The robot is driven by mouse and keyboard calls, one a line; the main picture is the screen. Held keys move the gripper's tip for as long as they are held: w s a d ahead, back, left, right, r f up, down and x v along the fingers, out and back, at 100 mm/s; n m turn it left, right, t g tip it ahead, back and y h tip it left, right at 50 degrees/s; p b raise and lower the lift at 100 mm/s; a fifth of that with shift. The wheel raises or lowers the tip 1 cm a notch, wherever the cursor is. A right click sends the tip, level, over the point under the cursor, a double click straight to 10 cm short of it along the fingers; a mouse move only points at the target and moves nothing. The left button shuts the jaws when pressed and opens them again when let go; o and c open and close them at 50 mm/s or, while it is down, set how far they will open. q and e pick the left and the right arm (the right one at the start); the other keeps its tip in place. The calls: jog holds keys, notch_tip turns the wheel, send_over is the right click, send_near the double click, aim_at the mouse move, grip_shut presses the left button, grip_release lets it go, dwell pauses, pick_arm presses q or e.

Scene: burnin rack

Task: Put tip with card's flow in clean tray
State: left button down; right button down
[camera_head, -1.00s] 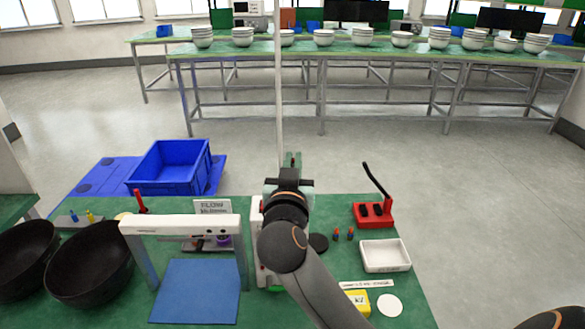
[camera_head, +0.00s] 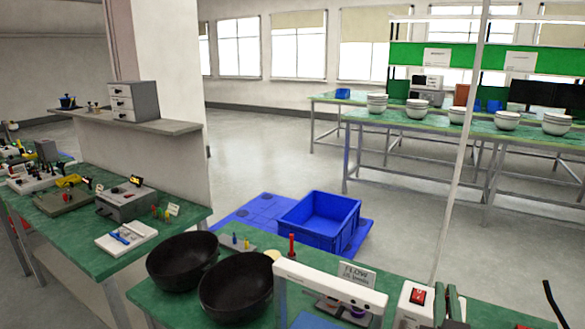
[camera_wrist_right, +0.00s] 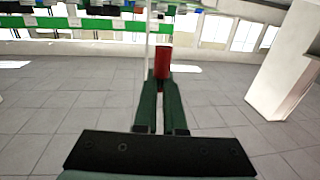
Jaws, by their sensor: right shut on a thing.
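In the right wrist view, my right gripper (camera_wrist_right: 161,85) is shut on a red cylinder (camera_wrist_right: 162,62), which stands up between its green fingertips. In the head view, green fingers of my right gripper (camera_head: 451,296) show at the bottom edge, beside a white box with a red switch; the cylinder cannot be made out there. A card reading FLOW (camera_head: 357,275) stands behind the white arch; its smaller line is too small to read. A blue tip (camera_head: 235,239) and a yellow tip (camera_head: 247,243) stand on a small grey plate. My left gripper is not in view.
Two black bowls (camera_head: 236,287) stand left of the white arch (camera_head: 331,284). A blue crate (camera_head: 318,221) lies beyond the bench. A white tray (camera_head: 126,238) with blue items sits on the left bench. The white box (camera_head: 414,305) is close to my right gripper.

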jog(key=s+a+f+n+y, duration=0.1)
jog(key=a+f+n+y, duration=0.1)
jog(key=f, duration=0.3)
jog(key=s+a+f+n+t+y, duration=0.1)
jog(key=a+f+n+y, duration=0.1)
jog(key=f+y, duration=0.3)
jog(key=shift+s+a+n+t, duration=0.25)
jog(key=shift+n+t, duration=0.05)
jog(key=shift+n, duration=0.1)
